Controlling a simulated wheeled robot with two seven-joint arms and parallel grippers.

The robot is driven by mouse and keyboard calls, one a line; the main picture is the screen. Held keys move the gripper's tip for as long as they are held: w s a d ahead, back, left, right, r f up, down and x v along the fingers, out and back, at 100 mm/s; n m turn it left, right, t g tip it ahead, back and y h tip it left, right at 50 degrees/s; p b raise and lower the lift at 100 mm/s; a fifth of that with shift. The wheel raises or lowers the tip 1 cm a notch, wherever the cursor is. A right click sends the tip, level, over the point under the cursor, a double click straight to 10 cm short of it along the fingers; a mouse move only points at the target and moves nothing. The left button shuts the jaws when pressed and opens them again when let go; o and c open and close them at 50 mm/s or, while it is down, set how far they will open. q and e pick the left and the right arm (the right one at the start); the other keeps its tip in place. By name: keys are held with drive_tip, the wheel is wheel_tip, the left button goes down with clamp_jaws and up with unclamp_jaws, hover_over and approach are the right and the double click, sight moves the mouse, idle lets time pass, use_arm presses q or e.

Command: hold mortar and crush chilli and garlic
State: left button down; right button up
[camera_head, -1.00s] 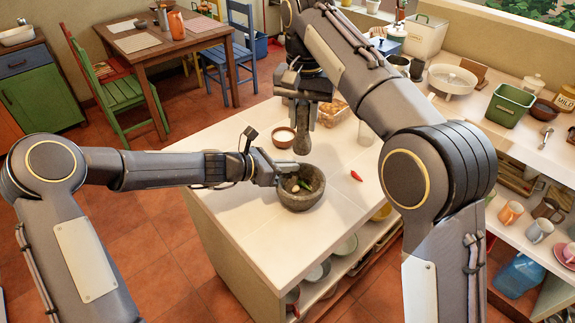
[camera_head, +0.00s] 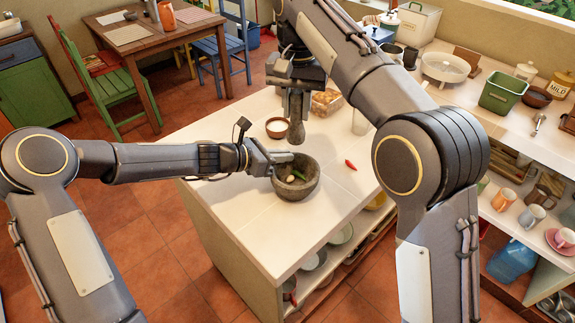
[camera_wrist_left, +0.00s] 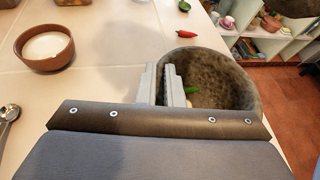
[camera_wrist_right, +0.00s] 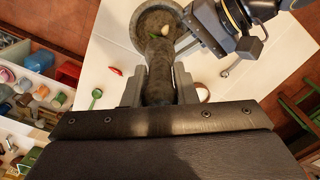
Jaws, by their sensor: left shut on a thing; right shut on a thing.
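The stone mortar (camera_head: 297,186) stands on the white island top, with green chilli (camera_head: 297,175) and pale garlic (camera_wrist_right: 166,30) in it. My left gripper (camera_head: 283,158) is shut on the mortar's rim; in the left wrist view the mortar (camera_wrist_left: 225,75) is between and beyond the fingers. My right gripper (camera_head: 295,108) is shut on the dark stone pestle (camera_head: 296,133), which hangs upright with its thick end down, above and behind the mortar. The pestle (camera_wrist_right: 159,75) also shows between the fingers in the right wrist view. A red chilli (camera_head: 351,164) lies right of the mortar.
A small brown bowl of white contents (camera_head: 279,128) sits behind the mortar. A glass (camera_head: 361,122) and a container of food (camera_head: 326,102) stand farther back. The front of the island top is clear. A crowded counter runs along the right.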

sight(301, 128)
drive_tip(key=f, duration=0.2)
drive_tip(key=f+t, duration=0.1)
drive_tip(key=f, duration=0.1)
drive_tip(key=d+f+t, duration=0.1)
drive_tip(key=shift+s+f+y, duration=0.3)
drive_tip(key=shift+s+f, duration=0.1)
drive_tip(key=shift+f, duration=2.5)
drive_tip(key=shift+f, duration=0.1)
drive_tip(key=shift+f, duration=0.85)
drive_tip(key=shift+f, duration=0.25)
clamp_jaws()
drive_tip(key=shift+r, duration=1.6)
